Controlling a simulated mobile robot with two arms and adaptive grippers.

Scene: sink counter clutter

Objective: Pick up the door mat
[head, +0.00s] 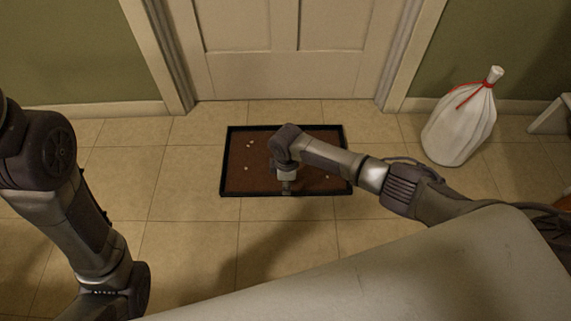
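The door mat (245,158) is a brown rectangle with a raised-looking black border and a few small pale bits on it. It lies flat on the tiled floor in front of the door, in the middle of the head view. My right arm reaches in from the right across the mat.
A closed panelled door (290,60) stands right behind the mat. A full white trash bag (461,128) with a red tie stands on the floor at the right, near the wall. The floor (170,235) left of and in front of the mat is clear.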

